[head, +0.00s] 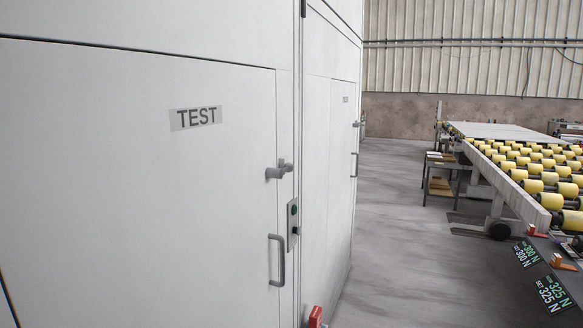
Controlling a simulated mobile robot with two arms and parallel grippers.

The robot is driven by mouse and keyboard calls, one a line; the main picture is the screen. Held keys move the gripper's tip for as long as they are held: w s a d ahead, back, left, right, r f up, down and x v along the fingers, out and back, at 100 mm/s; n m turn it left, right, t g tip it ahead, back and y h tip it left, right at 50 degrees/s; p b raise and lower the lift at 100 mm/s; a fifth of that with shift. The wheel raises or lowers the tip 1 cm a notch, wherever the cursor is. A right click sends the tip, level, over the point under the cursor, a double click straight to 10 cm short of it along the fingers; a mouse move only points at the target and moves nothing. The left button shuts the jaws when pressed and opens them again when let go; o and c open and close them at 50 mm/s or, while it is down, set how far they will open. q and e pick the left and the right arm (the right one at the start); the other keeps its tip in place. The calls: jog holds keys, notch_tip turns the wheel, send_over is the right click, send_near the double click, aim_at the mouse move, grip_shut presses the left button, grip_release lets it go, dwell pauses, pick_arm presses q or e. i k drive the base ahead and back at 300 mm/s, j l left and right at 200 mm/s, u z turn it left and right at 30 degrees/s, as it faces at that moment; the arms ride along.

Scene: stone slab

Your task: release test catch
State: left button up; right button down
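A white cabinet door (130,190) with a grey label reading TEST (195,117) fills the left of the head view. A grey catch (279,170) sits at the door's right edge, above a vertical grey pull handle (276,260). The door looks shut. A small switch plate (293,224) with a green button is on the frame right of the handle. Neither of my grippers shows in the view.
A second cabinet face with its own catch and handle (354,165) recedes beyond the corner. A red part (316,316) is at the bottom edge. A conveyor with yellow rollers (534,186) stands at right. Grey floor (400,240) lies clear between.

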aim_at(271, 172)
jog(key=i+l+u, duration=0.3)
jog(key=i+l, duration=0.65)
jog(key=l, duration=0.15)
